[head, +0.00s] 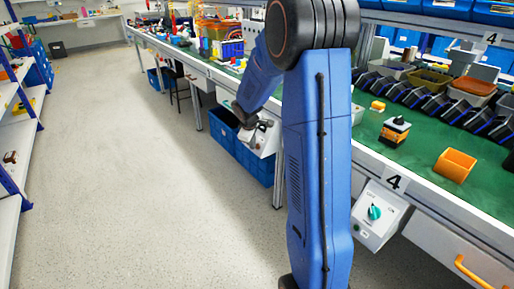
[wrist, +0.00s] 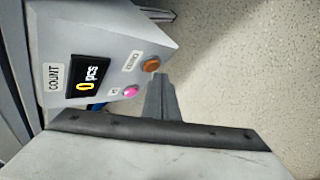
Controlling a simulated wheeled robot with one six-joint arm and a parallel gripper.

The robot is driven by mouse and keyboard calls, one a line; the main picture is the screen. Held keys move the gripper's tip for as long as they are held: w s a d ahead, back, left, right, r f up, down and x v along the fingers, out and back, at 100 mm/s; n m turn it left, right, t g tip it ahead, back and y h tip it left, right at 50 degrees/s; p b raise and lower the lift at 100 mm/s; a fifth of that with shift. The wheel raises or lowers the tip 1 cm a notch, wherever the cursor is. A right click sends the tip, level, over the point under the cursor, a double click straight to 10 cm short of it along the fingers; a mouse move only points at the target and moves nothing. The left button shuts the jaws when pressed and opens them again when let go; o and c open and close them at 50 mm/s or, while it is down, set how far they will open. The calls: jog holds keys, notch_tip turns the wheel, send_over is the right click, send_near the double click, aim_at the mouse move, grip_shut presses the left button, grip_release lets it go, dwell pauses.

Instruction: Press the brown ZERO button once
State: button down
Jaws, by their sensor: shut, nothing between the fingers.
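The brown button (wrist: 152,65) is a small orange-brown disc on the sloped face of a grey counter box (wrist: 135,40). A small label beside it is hard to read. A pink button (wrist: 131,91) sits on the same face, and the display (wrist: 88,78) reads 0 pcs. My gripper (wrist: 161,79) is shut and empty; its tips appear just below and right of the brown button in the wrist view. I cannot tell whether they touch it. In the head view the box (head: 268,141) hangs at the bench edge, partly hidden by my arm.
A green-topped workbench (head: 404,157) runs along the right with bins on it. A second switch box (head: 379,215) with a green knob is at its front edge. Blue crates (head: 223,128) stand under the bench. The floor at left is clear.

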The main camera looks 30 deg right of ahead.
jog(key=shift+a+r, duration=0.15)
jog(key=shift+a, duration=0.1)
jog(key=shift+s+a+r, duration=0.1)
jog(key=shift+a+r, duration=0.3)
jog(key=shift+a, duration=0.35)
jog(key=shift+w+a+r, duration=0.1)
jog(key=shift+a+r, duration=0.35)
jog(key=shift+a, duration=0.25)
jog(key=shift+s+a+r, duration=0.1)
jog(key=shift+a+r, duration=0.3)
jog(key=shift+a, duration=0.35)
jog(key=s+a+r+m+y, duration=0.15)
jog(key=s+a+r, duration=0.25)
jog(key=s, duration=0.6)
jog(key=s+a+r+m, duration=0.2)
jog(key=s+a+r, duration=0.3)
jog(key=s, duration=0.4)
jog(key=s+a+r+m+y, duration=0.15)
jog(key=s+a+r, duration=0.25)
jog(key=s, duration=0.6)
jog(key=s+a+m+t, duration=0.1)
jog(key=s+a, duration=0.3)
jog(key=s, duration=0.6)
jog(key=shift+a+f, duration=0.15)
jog(key=shift+f, duration=0.2)
jog(key=shift+s, duration=0.1)
